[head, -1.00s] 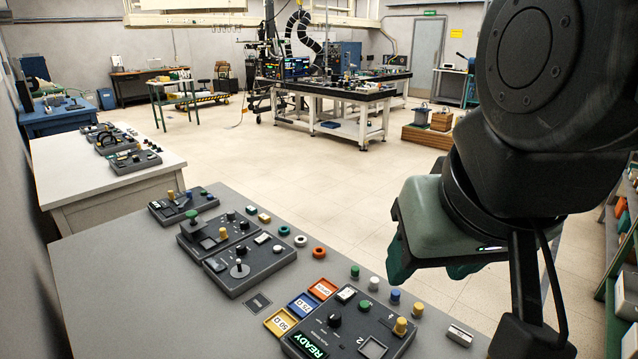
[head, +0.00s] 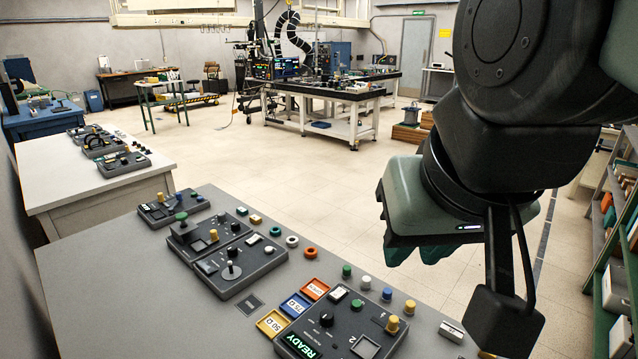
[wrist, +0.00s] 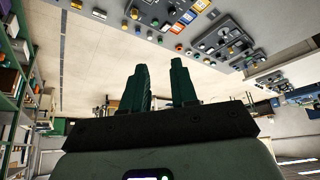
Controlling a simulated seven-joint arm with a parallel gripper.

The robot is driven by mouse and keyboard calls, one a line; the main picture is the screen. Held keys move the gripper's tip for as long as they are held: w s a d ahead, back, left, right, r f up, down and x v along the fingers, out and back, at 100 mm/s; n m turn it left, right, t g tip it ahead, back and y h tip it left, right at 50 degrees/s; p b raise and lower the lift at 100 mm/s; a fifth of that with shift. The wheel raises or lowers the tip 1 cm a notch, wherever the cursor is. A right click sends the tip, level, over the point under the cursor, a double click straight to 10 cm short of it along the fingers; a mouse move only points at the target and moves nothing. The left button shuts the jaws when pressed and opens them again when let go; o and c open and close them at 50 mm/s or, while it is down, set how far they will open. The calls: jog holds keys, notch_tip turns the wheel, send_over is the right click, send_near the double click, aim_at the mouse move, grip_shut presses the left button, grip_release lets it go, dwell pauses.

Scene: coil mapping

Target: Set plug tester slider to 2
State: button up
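A dark tester box (head: 345,320) with a lit READY display (head: 302,344) stands at the near end of the grey table. It carries a black knob (head: 326,319), a yellow knob (head: 392,324) and a square socket (head: 366,346). I cannot tell which part is the slider or where it is set. My gripper (head: 422,256) hangs above and to the right of this box, apart from it, beyond the table's edge. In the wrist view, my gripper (wrist: 157,72) has its two green fingers apart with nothing between them.
Coloured plugs, such as a green one (head: 346,271), stand beside the box. Labelled trays (head: 273,323) lie left of it. More control boxes (head: 240,265) stand further back on the table (head: 120,290). Shelves (head: 600,270) line the right side. The floor between is clear.

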jog(key=w+m, duration=0.1)
jog(key=w, duration=0.2)
jog(key=shift+w+r+m, duration=0.3)
jog(key=shift+r+m, duration=0.1)
grip_shut()
jog(key=w+d+f+m+g+y, duration=0.4)
jog(key=w+d+f+m, duration=0.45)
jog(key=w+f, duration=0.25)
jog(key=d+f+m+t+y, duration=0.1)
jog(key=d+f+m+y, duration=0.1)
jog(key=d+f+m, duration=0.5)
jog(key=d+f+m+t+y, duration=0.2)
jog(key=d+f+m, duration=0.4)
jog(key=f, duration=0.8)
jog(key=shift+w+d+f+m, duration=0.15)
jog(key=shift+d+f+m, duration=0.2)
jog(key=shift+d, duration=0.45)
